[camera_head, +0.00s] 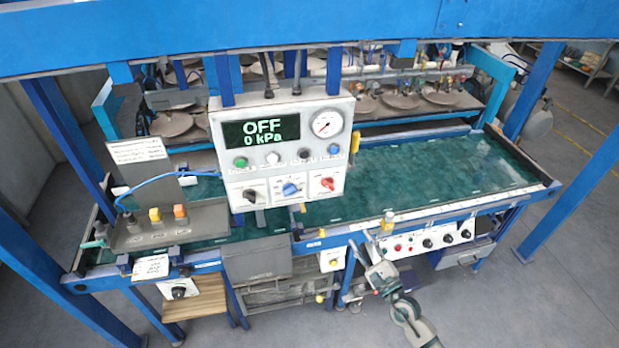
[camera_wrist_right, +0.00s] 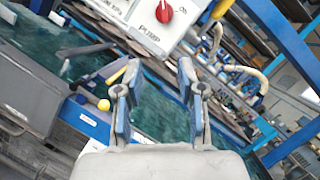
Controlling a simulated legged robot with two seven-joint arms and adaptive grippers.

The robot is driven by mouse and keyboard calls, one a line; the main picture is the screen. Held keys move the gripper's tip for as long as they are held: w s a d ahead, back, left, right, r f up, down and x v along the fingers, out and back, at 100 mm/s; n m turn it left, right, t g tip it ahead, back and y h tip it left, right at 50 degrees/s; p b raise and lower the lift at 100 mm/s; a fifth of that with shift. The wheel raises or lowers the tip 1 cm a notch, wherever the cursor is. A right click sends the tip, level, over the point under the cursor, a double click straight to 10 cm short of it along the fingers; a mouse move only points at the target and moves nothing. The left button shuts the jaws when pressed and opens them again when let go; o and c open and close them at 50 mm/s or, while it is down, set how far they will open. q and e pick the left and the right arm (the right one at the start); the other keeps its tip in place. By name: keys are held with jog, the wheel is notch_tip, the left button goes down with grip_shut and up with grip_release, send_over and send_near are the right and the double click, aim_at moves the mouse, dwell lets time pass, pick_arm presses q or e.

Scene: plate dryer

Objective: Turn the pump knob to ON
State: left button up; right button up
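The control box (camera_head: 285,150) hangs over the green table, and its display (camera_head: 262,133) reads OFF, 0 kPa. The red pump knob (camera_head: 327,184) is at the box's lower right; its exact setting is too small to tell. The red knob (camera_wrist_right: 164,11) also shows at the top of the right wrist view, above a PUMP label. My right gripper (camera_head: 366,246) is below and to the right of the box, apart from the knob. In the right wrist view its two fingers (camera_wrist_right: 158,88) are spread with nothing between them. My left gripper is not in view.
A black knob (camera_head: 251,195) and a blue knob (camera_head: 290,189) sit left of the red one. A yellow handle (camera_head: 355,142) is at the box's right edge. A lower panel with several knobs (camera_head: 427,243) is on the table front. The green tabletop (camera_head: 440,170) is clear at right.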

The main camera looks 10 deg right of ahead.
jog(key=r+n, duration=0.1)
jog(key=n, duration=0.1)
jog(key=p, duration=0.2)
send_near(330, 188)
jog(key=x, duration=0.4)
jog(key=a+p+x, duration=0.1)
jog(key=x, duration=0.3)
jog(key=shift+s+a, duration=0.1)
jog(key=shift+s, duration=0.1)
jog(key=shift+w+y, duration=0.3)
jog(key=shift+w, duration=0.05)
jog(key=shift+w+d, duration=0.2)
jog(key=shift+d, duration=0.15)
jog(key=shift+w+d+f, duration=0.1)
jog(key=shift+w+d, duration=0.05)
jog(key=shift+d, duration=0.6)
jog(key=shift+a, duration=0.25)
jog(key=c, duration=0.6)
jog(key=shift+a, duration=0.3)
grip_shut()
jog(key=shift+a, duration=0.2)
jog(key=shift+d, duration=0.2)
